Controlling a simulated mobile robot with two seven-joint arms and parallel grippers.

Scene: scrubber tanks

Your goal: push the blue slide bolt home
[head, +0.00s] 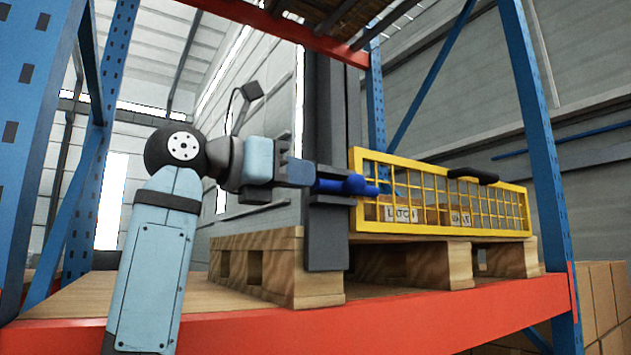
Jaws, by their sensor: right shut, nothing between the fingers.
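The blue slide bolt (357,185) lies level on a dark grey upright post (326,235), at the left edge of a yellow mesh gate (440,228). My right gripper (305,173) is shut and empty, at the left end of the bolt. The fingertips look very near or touching the bolt end; I cannot tell which. My left gripper is not in view.
The gate has a black handle (472,175) on top and labelled boxes behind its mesh. A wooden pallet (275,265) sits below on an orange shelf beam (400,318). Blue rack uprights (540,130) stand at both sides.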

